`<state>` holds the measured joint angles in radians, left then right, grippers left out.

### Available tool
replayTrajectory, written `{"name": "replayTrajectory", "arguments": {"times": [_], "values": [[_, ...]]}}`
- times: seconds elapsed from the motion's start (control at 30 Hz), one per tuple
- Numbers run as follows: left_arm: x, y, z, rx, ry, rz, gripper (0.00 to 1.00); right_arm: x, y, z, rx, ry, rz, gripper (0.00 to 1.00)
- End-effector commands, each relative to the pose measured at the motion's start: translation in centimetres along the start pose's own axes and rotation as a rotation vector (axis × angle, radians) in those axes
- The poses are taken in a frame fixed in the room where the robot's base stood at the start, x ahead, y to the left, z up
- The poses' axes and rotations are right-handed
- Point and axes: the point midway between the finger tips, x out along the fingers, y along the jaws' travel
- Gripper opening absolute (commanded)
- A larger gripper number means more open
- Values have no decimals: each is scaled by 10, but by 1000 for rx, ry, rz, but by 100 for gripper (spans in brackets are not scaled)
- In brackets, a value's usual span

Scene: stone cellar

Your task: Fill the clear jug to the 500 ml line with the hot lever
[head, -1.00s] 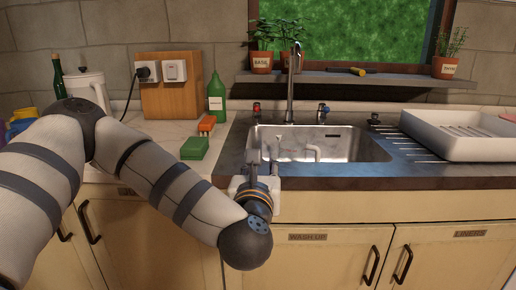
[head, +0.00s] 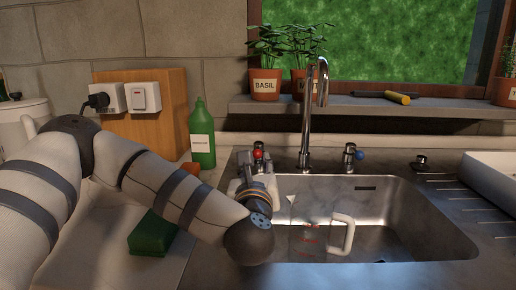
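The clear jug (head: 318,243) stands in the sink below the tap. Its white handle (head: 346,236) points right, and red marks show on its wall. The hot lever has a red knob (head: 258,154) left of the tap. My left gripper (head: 248,163) is right at this lever; its fingers are mostly hidden, so I cannot tell whether they touch or grip it. My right gripper is out of view.
The blue-marked lever (head: 353,154) stands right of the tap. A green bottle (head: 202,140) and a green sponge (head: 152,234) are left of the sink (head: 410,215). A white drainer tray (head: 490,172) is at right. Potted plants stand on the ledge (head: 430,108).

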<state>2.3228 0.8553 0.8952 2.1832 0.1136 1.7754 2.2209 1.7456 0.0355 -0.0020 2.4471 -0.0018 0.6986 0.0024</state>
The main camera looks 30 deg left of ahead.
Motion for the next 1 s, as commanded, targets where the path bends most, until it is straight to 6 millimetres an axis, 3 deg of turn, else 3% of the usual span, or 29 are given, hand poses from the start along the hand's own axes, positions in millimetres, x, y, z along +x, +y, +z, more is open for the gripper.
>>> {"name": "replayTrajectory", "arguments": {"times": [0.2,0.4,0.73,0.77,0.9,1.0], "values": [[57,1,2,-1,-6,4,29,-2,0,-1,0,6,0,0],[92,0,0,-1,-2,1,29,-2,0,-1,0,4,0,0],[100,0,0,-1,0,0,29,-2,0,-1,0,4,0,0],[100,0,0,-1,0,0,27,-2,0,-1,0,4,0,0],[100,0,1,-1,-1,0,0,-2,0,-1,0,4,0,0],[100,0,0,-1,-1,0,0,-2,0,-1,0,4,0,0]]}}
